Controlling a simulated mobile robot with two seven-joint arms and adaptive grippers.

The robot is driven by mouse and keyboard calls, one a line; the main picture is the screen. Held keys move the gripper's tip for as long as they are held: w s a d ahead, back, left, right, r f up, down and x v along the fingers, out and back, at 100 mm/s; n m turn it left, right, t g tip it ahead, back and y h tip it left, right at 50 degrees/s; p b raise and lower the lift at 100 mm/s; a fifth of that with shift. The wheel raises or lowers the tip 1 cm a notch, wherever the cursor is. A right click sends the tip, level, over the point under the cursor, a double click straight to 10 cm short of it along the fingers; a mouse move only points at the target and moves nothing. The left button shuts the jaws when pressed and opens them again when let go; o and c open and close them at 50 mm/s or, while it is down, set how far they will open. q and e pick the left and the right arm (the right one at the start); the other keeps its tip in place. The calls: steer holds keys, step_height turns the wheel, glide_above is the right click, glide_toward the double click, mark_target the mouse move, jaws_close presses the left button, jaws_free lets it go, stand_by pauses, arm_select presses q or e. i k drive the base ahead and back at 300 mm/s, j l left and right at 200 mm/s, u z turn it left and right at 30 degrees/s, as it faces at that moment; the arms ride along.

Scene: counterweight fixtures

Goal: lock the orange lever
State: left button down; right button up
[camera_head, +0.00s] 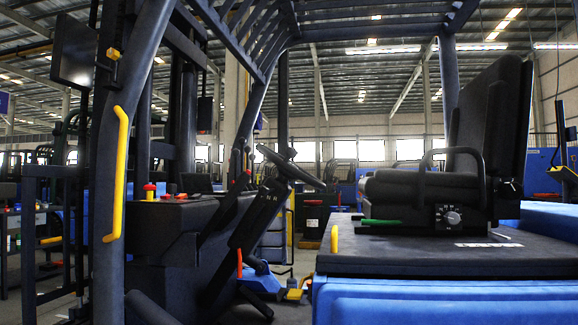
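A short orange lever (239,263) stands roughly upright low in the forklift's cab, beside the dark sloping steering column. Its lower end meets dark parts there, and I cannot tell its lock or latch state. Neither of my grippers shows in the head view, so nothing of mine is seen near the lever.
The lever lies inside a forklift cab, behind a thick dark front post with a yellow grab handle (117,173). A steering wheel (290,167) is above it. A black seat (450,165) on a blue body (450,302) stands to the right. The doorway between is open.

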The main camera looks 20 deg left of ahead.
mark_target(238, 244)
steer(key=i+j+z, duration=0.1)
steer(key=i+j, duration=0.65)
